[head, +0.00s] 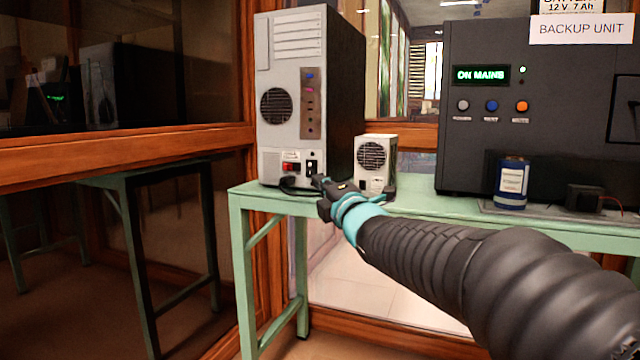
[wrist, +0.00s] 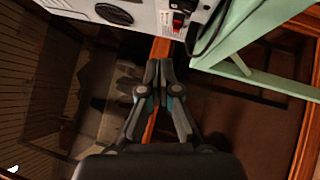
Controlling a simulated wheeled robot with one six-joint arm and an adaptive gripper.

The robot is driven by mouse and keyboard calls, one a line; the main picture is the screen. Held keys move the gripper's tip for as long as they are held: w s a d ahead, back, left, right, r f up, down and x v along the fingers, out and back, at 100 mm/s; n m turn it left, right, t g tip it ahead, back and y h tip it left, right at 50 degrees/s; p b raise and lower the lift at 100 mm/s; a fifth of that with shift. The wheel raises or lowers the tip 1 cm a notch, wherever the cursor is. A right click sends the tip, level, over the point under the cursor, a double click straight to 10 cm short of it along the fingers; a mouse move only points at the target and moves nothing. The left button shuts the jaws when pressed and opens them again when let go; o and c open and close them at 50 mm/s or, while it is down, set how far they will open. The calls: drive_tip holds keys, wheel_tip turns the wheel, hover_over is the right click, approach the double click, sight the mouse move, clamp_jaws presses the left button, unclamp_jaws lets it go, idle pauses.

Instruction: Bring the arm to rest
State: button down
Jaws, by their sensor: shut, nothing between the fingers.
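My arm reaches from the lower right of the head view toward a computer tower (head: 290,95) on a green table (head: 420,208). My gripper (head: 322,184) is in front of the tower's lower back panel, close to its switch and sockets. In the wrist view my gripper (wrist: 152,68) is shut with its fingertips together and nothing between them. The tower's panel (wrist: 140,14) shows at the top of the wrist view, with a red switch (wrist: 177,21) and a dark cable, apart from the fingertips there. I cannot tell the exact gap to the panel.
A small white fan unit (head: 375,165) stands right of the tower. Further right are a dark backup unit (head: 470,125) reading "ON MAINS", a blue cylinder (head: 511,185) and a small black block (head: 585,198). Wood-framed dark glass (head: 120,65) is at left. The floor before the table looks clear.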

drive_tip(key=d+f+m+g+h, duration=0.2)
drive_tip(key=f+m+h, duration=0.1)
drive_tip(key=f+m, duration=0.25)
drive_tip(key=d+f+m+g+h, duration=0.1)
drive_tip(key=d+f+m+h, duration=0.25)
drive_tip(key=f, duration=0.35)
drive_tip(key=s+d+f+m+g+h+p, duration=0.1)
drive_tip(key=s+d+f+m+g+h, duration=0.15)
drive_tip(key=s+d+f+m, duration=0.3)
drive_tip(key=s+d+f+m+g+p, duration=0.3)
drive_tip(key=s+d+m+g, duration=0.15)
drive_tip(key=s, duration=0.75)
drive_tip(key=s+d+f+m+g+p, duration=0.25)
drive_tip(key=s+m, duration=0.25)
drive_tip(key=s, duration=0.7)
drive_tip(key=s+d+r+m+p, duration=0.2)
drive_tip(key=s+d+r+p, duration=0.1)
drive_tip(key=s, duration=0.4)
drive_tip(key=shift+s+r+h+p, duration=0.4)
drive_tip(key=shift+r+p, duration=0.1)
drive_tip(key=shift+r, duration=0.45)
